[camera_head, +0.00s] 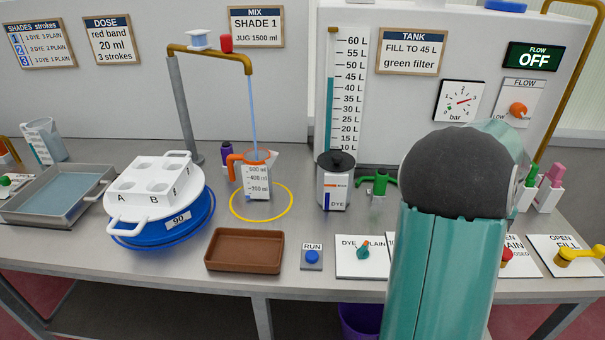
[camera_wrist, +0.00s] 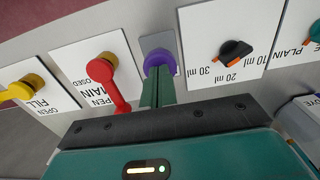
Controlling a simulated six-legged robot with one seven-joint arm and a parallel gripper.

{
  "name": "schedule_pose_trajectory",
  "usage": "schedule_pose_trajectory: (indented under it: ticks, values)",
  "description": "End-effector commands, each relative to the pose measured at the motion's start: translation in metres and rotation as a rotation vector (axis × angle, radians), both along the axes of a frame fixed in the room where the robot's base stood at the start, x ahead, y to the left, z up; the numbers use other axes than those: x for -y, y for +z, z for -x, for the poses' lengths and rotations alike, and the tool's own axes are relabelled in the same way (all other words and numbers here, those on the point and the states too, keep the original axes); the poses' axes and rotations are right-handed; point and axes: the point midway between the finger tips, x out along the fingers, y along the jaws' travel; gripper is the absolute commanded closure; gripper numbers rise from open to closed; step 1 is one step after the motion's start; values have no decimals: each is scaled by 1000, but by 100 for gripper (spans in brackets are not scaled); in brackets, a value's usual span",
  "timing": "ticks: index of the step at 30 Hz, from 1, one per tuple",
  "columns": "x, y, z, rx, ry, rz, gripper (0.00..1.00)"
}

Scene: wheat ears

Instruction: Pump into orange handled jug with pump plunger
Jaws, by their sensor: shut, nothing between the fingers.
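The orange-handled jug (camera_head: 257,188) stands upright inside a yellow ring on the bench, below the brass spout (camera_head: 249,66). A thin blue stream runs from the spout down into the jug. The jug carries ml marks; its liquid level is unclear. In the wrist view, a round purple knob (camera_wrist: 159,58), likely the pump plunger, sits on a small grey plate. My gripper (camera_wrist: 158,78) is shut and empty, its green fingertips at the knob's lower edge. I cannot tell whether they touch or press it. In the head view my arm hides the gripper and this knob.
A red lever (camera_wrist: 103,72) is close left of my fingers, and a black dial (camera_wrist: 234,50) is to the right. The dye container (camera_head: 333,188), brown tray (camera_head: 244,251) and blue RUN button (camera_head: 312,256) are on the bench. The flow sign (camera_head: 532,57) reads OFF.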

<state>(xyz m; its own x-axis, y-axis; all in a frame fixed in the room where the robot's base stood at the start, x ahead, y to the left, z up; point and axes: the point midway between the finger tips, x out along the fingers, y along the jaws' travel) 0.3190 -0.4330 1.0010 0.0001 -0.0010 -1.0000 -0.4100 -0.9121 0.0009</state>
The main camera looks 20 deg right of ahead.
Motion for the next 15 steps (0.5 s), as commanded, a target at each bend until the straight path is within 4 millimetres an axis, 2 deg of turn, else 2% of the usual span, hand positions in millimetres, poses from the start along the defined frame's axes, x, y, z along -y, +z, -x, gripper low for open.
schedule_pose_trajectory:
  ticks: [15]
  values:
    - [0, -17, 0, -1, -1, -1, 100]
